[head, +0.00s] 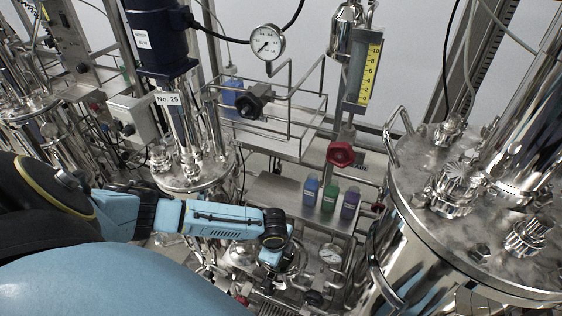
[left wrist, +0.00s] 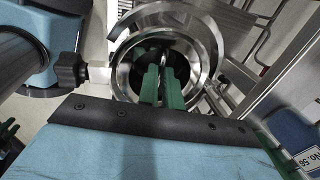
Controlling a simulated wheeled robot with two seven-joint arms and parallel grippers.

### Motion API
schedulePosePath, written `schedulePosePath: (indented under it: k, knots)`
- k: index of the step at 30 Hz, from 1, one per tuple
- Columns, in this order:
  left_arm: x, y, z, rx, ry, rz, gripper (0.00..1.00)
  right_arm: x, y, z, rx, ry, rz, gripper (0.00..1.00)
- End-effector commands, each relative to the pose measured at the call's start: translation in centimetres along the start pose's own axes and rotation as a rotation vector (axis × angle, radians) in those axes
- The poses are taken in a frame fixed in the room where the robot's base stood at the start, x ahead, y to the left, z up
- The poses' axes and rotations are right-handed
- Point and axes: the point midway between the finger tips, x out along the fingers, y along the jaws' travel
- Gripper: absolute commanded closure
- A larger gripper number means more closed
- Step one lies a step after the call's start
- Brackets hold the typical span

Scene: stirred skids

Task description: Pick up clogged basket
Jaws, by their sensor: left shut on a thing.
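My left arm comes in from the left in the head view, and my left gripper (head: 277,258) points down over a round steel housing low in the middle. In the left wrist view its two green fingers (left wrist: 162,72) reach into the open steel housing (left wrist: 213,42). They are close together, shut on part of the clogged basket inside the ring. The basket is mostly hidden by the fingers and the dark interior, so its contents cannot be made out. My right gripper is not in view.
A black knob (left wrist: 68,70) sits beside the housing. Blue, green and purple bottles (head: 329,197) stand on a shelf behind my gripper. A large steel vessel (head: 412,262) is at right, and a red handwheel (head: 340,152) is above the bottles. Pipes and gauges crowd the space.

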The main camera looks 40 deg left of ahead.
Motion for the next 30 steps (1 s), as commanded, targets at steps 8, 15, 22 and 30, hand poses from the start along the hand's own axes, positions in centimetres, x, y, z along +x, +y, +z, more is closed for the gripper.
schedulePosePath:
  k: [8,15,22,30]
  knots:
    - [0.0,0.0,0.0,0.000,0.000,-0.001,1.00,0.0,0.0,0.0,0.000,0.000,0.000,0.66]
    - [-1.2,-0.3,0.0,0.000,0.002,-0.002,1.00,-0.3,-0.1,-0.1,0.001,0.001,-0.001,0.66]
    - [-4.6,-1.0,0.0,0.001,0.002,-0.003,1.00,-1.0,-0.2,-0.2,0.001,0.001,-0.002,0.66]
    - [-9.9,-2.1,0.0,0.001,0.002,-0.004,1.00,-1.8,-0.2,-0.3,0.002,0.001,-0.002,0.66]
